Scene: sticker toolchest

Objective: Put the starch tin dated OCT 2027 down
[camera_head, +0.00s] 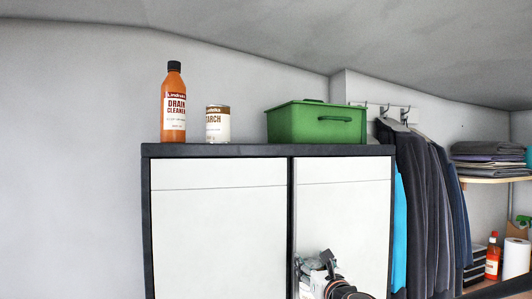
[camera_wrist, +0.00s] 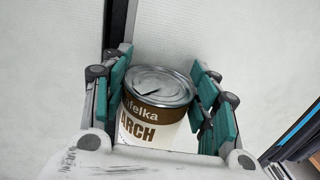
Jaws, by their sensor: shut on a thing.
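My gripper (camera_wrist: 166,92) is shut on a starch tin (camera_wrist: 150,128) in the wrist view, with its teal-padded fingers on either side. The tin has a grey metal lid, a brown band and a white label reading "ARCH"; no date is readable. In the head view my gripper (camera_head: 322,262) is low in front of the cabinet's right white door, below the top. The held tin cannot be made out clearly there. A second, similar starch tin (camera_head: 218,124) stands upright on the cabinet top (camera_head: 240,150); its date is too small to read.
An orange drain cleaner bottle (camera_head: 173,105) stands left of the second tin. A green toolbox (camera_head: 317,122) takes the right part of the cabinet top. Free room lies between that tin and the toolbox. Dark clothes (camera_head: 425,190) hang at the right.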

